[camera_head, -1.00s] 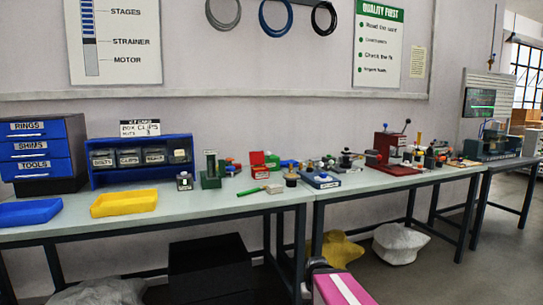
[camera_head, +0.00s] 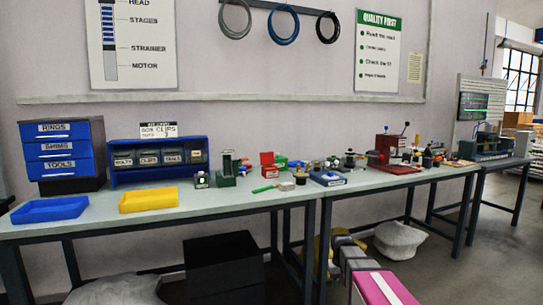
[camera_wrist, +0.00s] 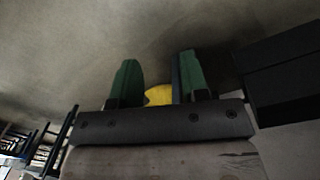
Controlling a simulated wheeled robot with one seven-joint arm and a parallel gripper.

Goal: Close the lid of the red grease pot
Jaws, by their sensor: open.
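A small red box-like thing (camera_head: 267,159), which looks like the red grease pot, stands on the workbench (camera_head: 230,196) in the head view. A red panel seems to stand up at its back like a raised lid, but it is too small to be sure. My gripper (camera_wrist: 158,80) shows in the wrist view with two green fingers apart and nothing between them. Beyond the fingers are the floor and part of a yellow thing. The gripper is far from the pot and below bench height; its fingers cannot be made out in the head view.
A yellow tray (camera_head: 149,200) and a blue tray (camera_head: 50,210) lie on the left of the bench. A green tool (camera_head: 265,189) lies in front of the pot. A red press (camera_head: 388,150) stands to the right. A black box (camera_head: 224,262) is under the bench.

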